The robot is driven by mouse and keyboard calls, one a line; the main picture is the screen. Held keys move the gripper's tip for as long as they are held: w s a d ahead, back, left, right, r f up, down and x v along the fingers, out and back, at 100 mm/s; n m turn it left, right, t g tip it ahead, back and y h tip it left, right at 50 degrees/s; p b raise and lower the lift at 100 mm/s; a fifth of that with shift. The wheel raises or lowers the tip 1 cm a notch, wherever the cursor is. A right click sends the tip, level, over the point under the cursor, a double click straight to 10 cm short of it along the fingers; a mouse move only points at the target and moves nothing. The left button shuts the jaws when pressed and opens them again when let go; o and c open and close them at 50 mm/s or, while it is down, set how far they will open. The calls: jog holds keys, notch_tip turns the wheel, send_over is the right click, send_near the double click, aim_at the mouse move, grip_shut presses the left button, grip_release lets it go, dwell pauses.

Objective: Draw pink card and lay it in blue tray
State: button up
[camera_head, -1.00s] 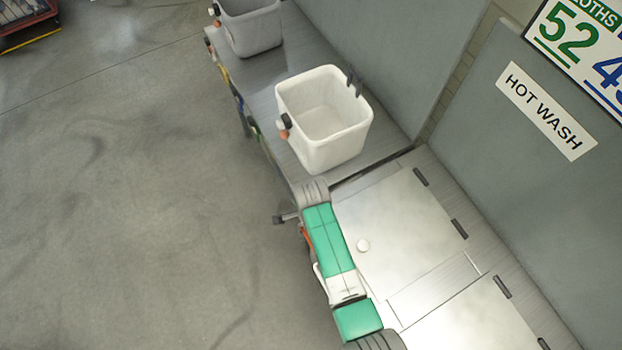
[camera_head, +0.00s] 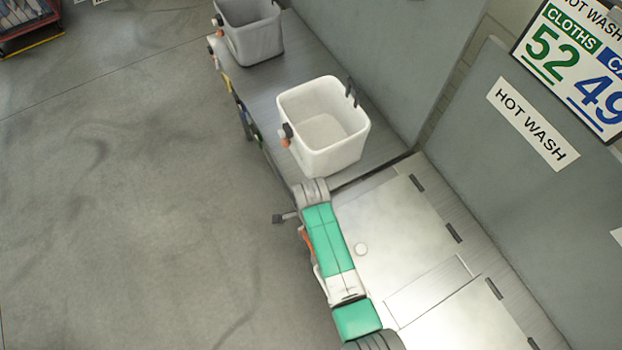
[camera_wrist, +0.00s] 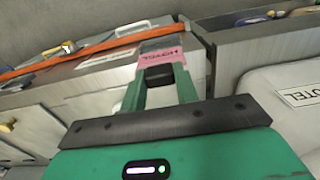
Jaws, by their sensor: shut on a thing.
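In the wrist view, my green gripper (camera_wrist: 160,80) points away from the camera with its two fingers close together. A pink card (camera_wrist: 161,57) with dark lettering sits at the fingertips, and the gripper is shut on it. A dark and grey part shows just beyond the card; I cannot tell what it is. In the head view, my green and white arm runs along the bench front, and neither the gripper's fingers nor the card can be made out. I see no blue tray in either view.
A white bin (camera_head: 322,128) and a grey bin (camera_head: 250,30) stand on the bench. Metal lids (camera_head: 400,235) lie nearer, below a HOT WASH sign (camera_head: 533,123). Open floor (camera_head: 130,200) is at left. The wrist view shows an orange strip (camera_wrist: 60,66) and a white labelled thing (camera_wrist: 280,105).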

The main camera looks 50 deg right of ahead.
notch_tip(320, 180, up, 4)
jog(key=p, duration=0.4)
jog(key=shift+r, duration=0.1)
dwell(0.4)
jog(key=w+a+r+n, duration=0.3)
jog(key=a+r+n, duration=0.4)
jog(key=a+n, duration=0.4)
jog(key=w+a+r+n, duration=0.3)
jog(key=a+r+n, duration=0.5)
jog(key=a+n, duration=0.3)
jog(key=a, duration=0.2)
jog(key=shift+a+r, duration=0.25)
jog(key=shift+a, duration=0.1)
